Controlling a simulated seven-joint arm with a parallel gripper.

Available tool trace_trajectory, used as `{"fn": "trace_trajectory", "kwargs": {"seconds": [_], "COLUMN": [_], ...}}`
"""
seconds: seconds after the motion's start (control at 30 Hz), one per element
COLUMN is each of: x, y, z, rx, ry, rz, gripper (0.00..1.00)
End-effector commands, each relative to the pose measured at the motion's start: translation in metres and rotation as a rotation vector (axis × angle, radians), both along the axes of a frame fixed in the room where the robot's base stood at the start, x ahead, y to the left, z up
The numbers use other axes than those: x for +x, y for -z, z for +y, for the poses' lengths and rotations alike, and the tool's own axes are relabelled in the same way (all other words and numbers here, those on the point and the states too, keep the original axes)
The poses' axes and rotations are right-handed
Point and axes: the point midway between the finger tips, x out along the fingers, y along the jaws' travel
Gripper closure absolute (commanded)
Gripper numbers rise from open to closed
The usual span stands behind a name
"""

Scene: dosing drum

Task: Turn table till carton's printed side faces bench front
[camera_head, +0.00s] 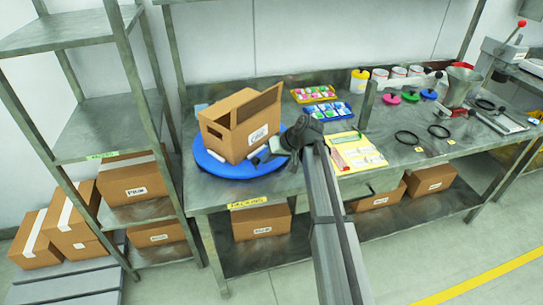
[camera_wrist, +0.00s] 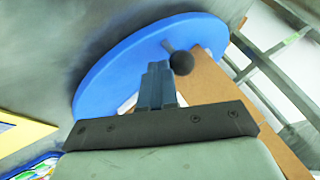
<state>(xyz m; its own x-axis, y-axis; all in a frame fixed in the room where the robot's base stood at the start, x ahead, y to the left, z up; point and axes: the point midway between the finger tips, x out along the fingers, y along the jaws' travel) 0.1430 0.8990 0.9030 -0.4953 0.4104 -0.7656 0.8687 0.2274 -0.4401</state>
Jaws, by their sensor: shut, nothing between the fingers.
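The brown open-topped carton (camera_head: 228,134) stands on the blue round turntable (camera_head: 215,170) at the bench's left end. Its printed label (camera_head: 258,135) is on the face turned toward the right and front, at an angle to the bench's front edge. My gripper (camera_head: 258,158) is shut and empty, low beside that face, over the turntable's right part. In the wrist view the closed fingers (camera_wrist: 160,75) are right beside a black ball knob (camera_wrist: 181,62) on the blue disc (camera_wrist: 105,75); contact cannot be told. The carton (camera_wrist: 208,80) is to the right there.
A yellow-edged sheet (camera_head: 357,152) lies right of the turntable. A metal shelf rack (camera_head: 130,80) stands close on the left.

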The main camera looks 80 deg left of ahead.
Motion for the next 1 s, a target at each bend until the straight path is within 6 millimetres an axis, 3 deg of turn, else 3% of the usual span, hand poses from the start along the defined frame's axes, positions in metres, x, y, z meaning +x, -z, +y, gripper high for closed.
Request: {"fn": "trace_trajectory", "kwargs": {"seconds": [0.6, 1.0], "x": [-0.059, -0.091], "y": [0.000, 0.000], "z": [-0.010, -0.004], "rx": [0.000, -0.001], "ry": [0.304, 0.306], "rz": [0.001, 0.001], "gripper": [1.00, 1.00]}}
